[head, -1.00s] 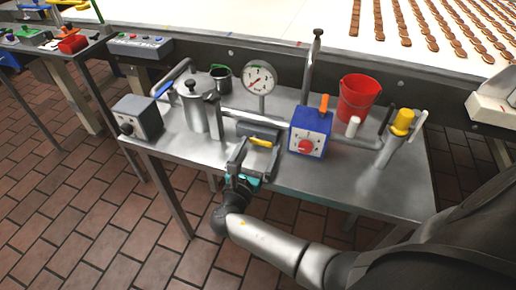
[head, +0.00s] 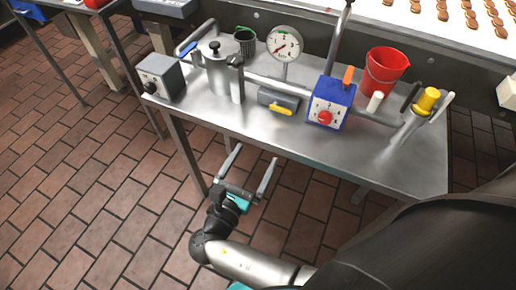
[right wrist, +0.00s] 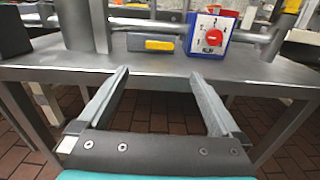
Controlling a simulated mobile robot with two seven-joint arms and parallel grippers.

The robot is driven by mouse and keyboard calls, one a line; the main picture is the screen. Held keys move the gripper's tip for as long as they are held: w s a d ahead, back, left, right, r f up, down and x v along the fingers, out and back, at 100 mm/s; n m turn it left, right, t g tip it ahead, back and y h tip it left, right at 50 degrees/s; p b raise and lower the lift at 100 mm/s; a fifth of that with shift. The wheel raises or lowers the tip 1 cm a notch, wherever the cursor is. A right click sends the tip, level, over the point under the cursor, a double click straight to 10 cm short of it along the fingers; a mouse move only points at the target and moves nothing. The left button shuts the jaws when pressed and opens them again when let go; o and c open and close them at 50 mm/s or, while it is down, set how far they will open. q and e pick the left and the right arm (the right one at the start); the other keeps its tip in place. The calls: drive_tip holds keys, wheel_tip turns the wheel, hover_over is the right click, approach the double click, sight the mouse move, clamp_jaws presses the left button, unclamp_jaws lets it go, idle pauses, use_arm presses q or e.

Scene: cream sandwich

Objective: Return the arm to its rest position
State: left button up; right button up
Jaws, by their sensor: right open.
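My right gripper (head: 250,172) is open and empty, in front of the metal table's front edge and over the brick floor. In the right wrist view its two fingers (right wrist: 160,90) are spread wide, with nothing between them. Beyond them is the metal table (head: 390,165). On it sits a grey box with a yellow lever (head: 281,109), which also shows in the right wrist view (right wrist: 160,45). The gripper stands apart from it. My left gripper is not in view.
On the table are a blue box with a red knob (head: 330,105), a gauge (head: 284,44), a steel canister (head: 217,70), a grey box (head: 160,76), a red bucket (head: 383,72) and a yellow-topped valve (head: 426,101). A conveyor with biscuits runs behind.

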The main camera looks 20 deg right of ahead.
idle(0.4)
drive_tip(key=s+d+f+m+g+y, duration=0.25)
drive_tip(key=s+f, duration=0.25)
drive_tip(key=f, duration=0.7)
drive_tip(key=s+d+f+m+g+y, duration=0.15)
drive_tip(key=s+f+g+y, duration=0.3)
drive_tip(key=f, duration=0.75)
drive_tip(key=s+f+m+g+y, duration=0.1)
drive_tip(key=s+f+m+y, duration=0.2)
drive_tip(key=s+f+m, duration=0.3)
drive_tip(key=s+f+m+g+y, duration=0.2)
drive_tip(key=s+f+m, duration=0.4)
drive_tip(key=s+m, duration=0.7)
drive_tip(key=shift+s+d+f+y, duration=0.45)
drive_tip(key=shift+s+y, duration=0.45)
drive_tip(key=shift+s, duration=0.3)
